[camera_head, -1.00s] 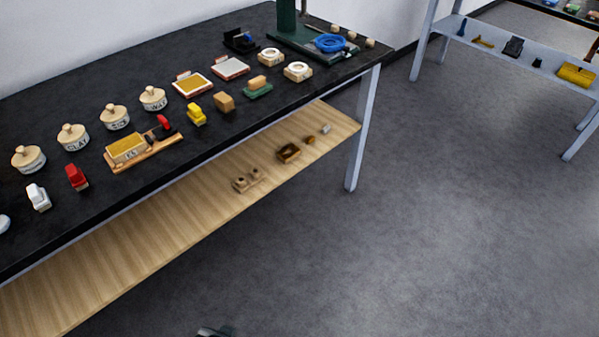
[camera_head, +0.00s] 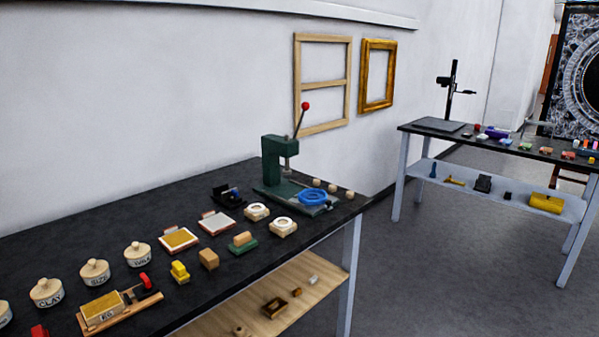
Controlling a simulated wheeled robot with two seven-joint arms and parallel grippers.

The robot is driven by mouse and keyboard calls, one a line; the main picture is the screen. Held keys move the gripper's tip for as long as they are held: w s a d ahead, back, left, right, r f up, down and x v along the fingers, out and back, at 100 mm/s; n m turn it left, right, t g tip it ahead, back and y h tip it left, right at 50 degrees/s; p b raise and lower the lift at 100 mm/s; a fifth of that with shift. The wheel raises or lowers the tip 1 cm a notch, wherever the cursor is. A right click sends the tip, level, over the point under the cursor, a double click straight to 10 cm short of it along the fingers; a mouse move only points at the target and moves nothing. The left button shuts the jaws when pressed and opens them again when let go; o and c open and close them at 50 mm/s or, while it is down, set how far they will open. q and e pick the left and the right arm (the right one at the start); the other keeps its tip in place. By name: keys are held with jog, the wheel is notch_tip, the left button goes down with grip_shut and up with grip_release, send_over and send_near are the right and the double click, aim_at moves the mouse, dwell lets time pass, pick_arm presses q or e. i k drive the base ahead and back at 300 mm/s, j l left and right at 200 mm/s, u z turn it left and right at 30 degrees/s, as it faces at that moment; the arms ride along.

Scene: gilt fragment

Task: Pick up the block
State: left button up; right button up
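A plain tan block (camera_head: 209,259) sits on the black tabletop (camera_head: 130,225) near its front edge. Another tan block (camera_head: 243,238) rests on a green base just behind and right of it. A long yellow-topped block marked with letters (camera_head: 101,306) lies on a wooden board at the lower left. I cannot tell which one the task means. Neither of my grippers is in view.
A green press (camera_head: 279,165) with a red-knobbed lever stands at the table's far end. Lidded jars (camera_head: 95,271) line the left. A wooden shelf (camera_head: 255,305) lies below. Clear grey floor (camera_head: 450,270) separates this table from a second one (camera_head: 500,144).

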aim_at(99, 311)
jog(key=u, duration=1.3)
jog(key=i+l+u, duration=0.2)
jog(key=i+l, duration=0.15)
jog(key=l, duration=0.3)
jog(key=i+l+u, duration=0.1)
jog(key=l, duration=0.25)
jog(key=i+l+u, duration=0.1)
jog(key=i+l, duration=0.15)
jog(key=l, duration=0.1)
